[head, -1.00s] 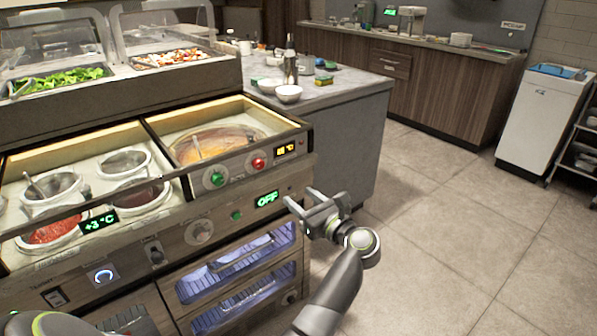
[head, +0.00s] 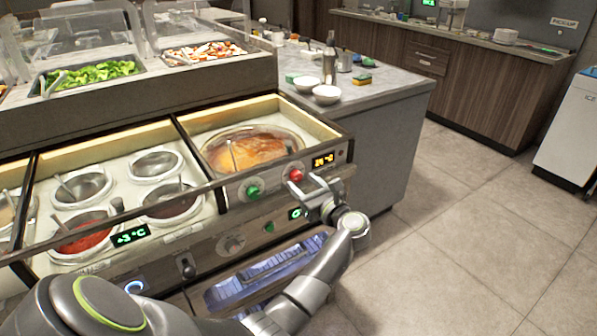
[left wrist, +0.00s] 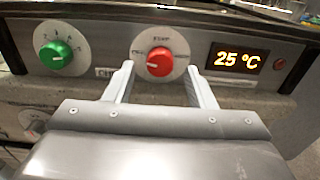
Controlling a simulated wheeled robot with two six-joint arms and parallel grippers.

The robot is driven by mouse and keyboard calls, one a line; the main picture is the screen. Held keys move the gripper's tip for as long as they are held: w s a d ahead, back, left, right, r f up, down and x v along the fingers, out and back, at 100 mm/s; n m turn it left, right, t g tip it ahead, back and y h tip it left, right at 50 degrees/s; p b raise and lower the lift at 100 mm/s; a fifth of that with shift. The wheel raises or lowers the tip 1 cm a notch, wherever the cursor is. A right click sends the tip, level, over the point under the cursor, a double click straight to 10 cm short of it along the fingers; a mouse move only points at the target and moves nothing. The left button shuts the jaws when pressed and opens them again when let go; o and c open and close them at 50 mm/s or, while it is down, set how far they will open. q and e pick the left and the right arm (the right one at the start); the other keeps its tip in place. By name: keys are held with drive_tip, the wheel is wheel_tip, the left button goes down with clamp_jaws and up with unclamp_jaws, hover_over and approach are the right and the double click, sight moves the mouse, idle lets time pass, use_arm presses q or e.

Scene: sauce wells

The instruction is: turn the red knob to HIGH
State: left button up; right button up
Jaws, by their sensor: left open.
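The red knob (head: 296,175) sits on the front panel of the counter, left of a lit display (head: 323,160). In the left wrist view the red knob (left wrist: 159,63) stands on a round white dial, whose small print I cannot read surely. My left gripper (head: 311,193) is open just in front of and below the knob. In the left wrist view the open fingers (left wrist: 161,80) point at the panel, one on each side of the knob's lower part, with gaps to it. My right gripper is not in view.
A green knob (left wrist: 56,55) is left of the red one, and a display (left wrist: 236,60) reads 25 °C on its right. A well of orange-brown sauce (head: 250,150) lies behind the panel. Sauce pots stand in the left well (head: 125,190). Floor to the right is clear.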

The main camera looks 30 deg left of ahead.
use_arm(q)
drive_tip(key=shift+x, duration=0.8)
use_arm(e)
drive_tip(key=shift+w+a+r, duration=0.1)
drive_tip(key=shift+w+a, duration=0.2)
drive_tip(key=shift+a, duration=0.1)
use_arm(q)
drive_tip(key=shift+c, duration=0.3)
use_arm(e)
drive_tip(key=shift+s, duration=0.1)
use_arm(q)
drive_tip(key=c, duration=0.9)
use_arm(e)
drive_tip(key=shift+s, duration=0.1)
